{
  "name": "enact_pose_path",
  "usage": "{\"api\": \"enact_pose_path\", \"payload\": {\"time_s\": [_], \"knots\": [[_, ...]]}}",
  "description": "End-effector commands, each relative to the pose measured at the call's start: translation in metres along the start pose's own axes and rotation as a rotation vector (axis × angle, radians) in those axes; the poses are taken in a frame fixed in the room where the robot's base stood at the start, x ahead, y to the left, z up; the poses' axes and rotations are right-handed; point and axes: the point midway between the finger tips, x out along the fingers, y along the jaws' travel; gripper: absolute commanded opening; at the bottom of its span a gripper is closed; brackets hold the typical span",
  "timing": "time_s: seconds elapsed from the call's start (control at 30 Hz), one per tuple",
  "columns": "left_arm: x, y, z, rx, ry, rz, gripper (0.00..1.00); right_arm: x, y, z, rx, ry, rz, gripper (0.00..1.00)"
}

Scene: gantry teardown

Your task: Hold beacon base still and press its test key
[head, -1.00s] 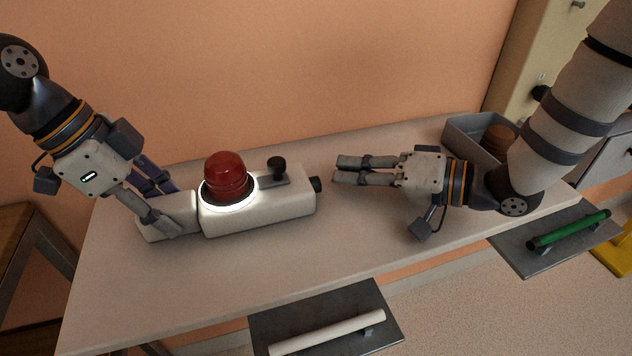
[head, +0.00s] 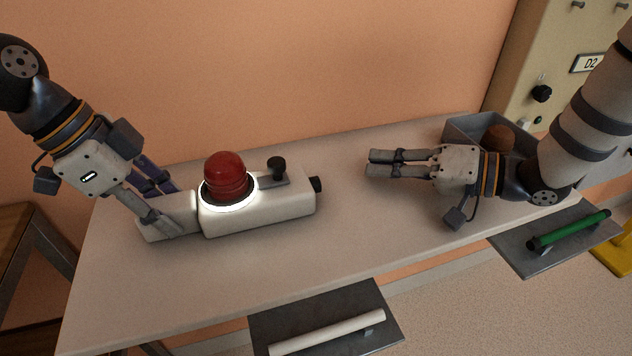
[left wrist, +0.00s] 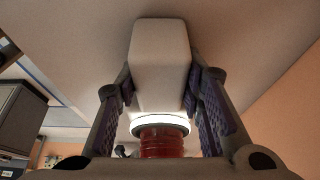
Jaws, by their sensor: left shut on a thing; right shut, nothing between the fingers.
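The beacon base (head: 270,211) is a white block lying on the table, with a red dome (head: 226,174) on top and a glowing white ring around the dome's foot. A black knob (head: 277,164) stands on a grey plate on the base, and a black button-like end (head: 317,184) sticks out of its right end. My left gripper (head: 168,208) is shut on the narrower left end of the base. The left wrist view shows that white end (left wrist: 160,60) between both finger pads. My right gripper (head: 369,165) is shut and empty, above the table, pointing left, apart from the base's right end.
A grey open bin (head: 460,130) with a brown round thing (head: 499,138) stands at the back right. Dark plates with a white handle (head: 328,333) and a green handle (head: 568,229) stick out at the front edge. The table's front middle is clear.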

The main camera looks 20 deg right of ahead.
Motion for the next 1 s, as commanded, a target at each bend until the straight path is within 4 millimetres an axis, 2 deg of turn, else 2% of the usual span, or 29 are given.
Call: {"api": "enact_pose_path", "payload": {"time_s": [0.1,0.13,0.2,0.47,0.57,0.67,0.9,1.0], "knots": [[0.000,0.000,0.000,0.000,0.000,0.000,0.00,0.000,0.000,0.000,0.000,0.000,0.000,0.00],[0.000,0.000,0.000,0.000,0.000,0.000,0.41,0.000,0.000,0.000,0.000,0.000,0.000,0.00],[0.000,0.000,0.000,0.000,0.000,0.000,0.57,0.000,0.000,0.000,0.000,0.000,0.000,0.00],[0.000,0.000,0.000,0.000,0.000,0.000,0.58,0.000,0.000,0.000,0.000,0.000,0.000,0.00],[-0.006,-0.001,0.000,0.000,0.001,-0.002,0.58,0.000,0.000,0.000,0.000,0.000,0.000,0.00],[-0.026,-0.001,0.000,0.000,0.001,-0.005,0.58,0.000,0.000,0.000,0.000,0.000,0.000,0.00],[-0.090,-0.001,0.000,0.000,0.001,-0.006,0.58,0.000,0.000,0.000,0.000,0.000,0.000,0.00],[-0.108,-0.001,0.000,-0.001,0.001,-0.003,0.58,0.000,0.000,0.000,0.000,0.000,0.000,0.00]]}}
